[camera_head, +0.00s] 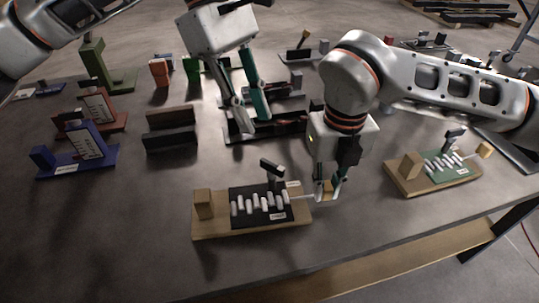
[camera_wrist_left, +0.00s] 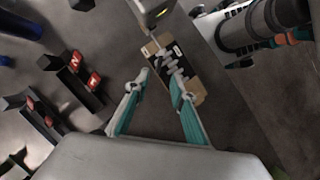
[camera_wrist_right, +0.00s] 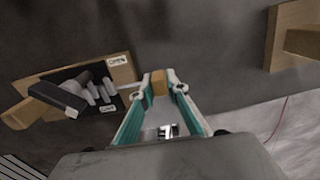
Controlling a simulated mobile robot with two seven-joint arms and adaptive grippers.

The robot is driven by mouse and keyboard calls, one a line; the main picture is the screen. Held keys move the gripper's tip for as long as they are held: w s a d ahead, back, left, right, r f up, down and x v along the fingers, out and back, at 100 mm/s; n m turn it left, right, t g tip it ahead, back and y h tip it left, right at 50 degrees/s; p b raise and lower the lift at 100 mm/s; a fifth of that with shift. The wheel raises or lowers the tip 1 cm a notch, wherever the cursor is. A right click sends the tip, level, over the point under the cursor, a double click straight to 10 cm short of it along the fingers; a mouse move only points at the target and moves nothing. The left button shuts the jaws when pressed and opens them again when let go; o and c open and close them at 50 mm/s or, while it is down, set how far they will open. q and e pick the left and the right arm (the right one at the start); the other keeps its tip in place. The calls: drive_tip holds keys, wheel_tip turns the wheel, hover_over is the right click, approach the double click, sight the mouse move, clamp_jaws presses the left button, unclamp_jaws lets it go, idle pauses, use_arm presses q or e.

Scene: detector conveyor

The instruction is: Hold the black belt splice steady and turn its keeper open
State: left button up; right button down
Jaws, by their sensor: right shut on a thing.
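The black belt splice (camera_head: 262,203) is a black mat with a row of white pegs on a wooden board, at the front middle of the table. A wooden block (camera_head: 203,203) stands at its left end, and a dark tilted lever (camera_head: 271,169) rises at its back edge. My right gripper (camera_head: 328,193) is shut on the small wooden end piece (camera_wrist_right: 158,84) at the board's right end. In the right wrist view the lever (camera_wrist_right: 58,97) and an OPEN label (camera_wrist_right: 117,61) show. My left gripper (camera_head: 252,124) is open and empty, behind and above the board; the splice (camera_wrist_left: 172,62) lies beyond its fingertips.
A similar green splice on a wooden board (camera_head: 413,184) stands to the right. Dark fixtures (camera_head: 170,139) and a blue stand (camera_head: 78,162) are at left; a dark tray (camera_head: 235,137) lies under my left gripper. The table front left is clear.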

sight(272, 164)
use_arm(q)
drive_tip(key=x, duration=0.9)
drive_tip(key=shift+d+f, duration=0.1)
drive_tip(key=shift+f, duration=0.25)
clamp_jaws()
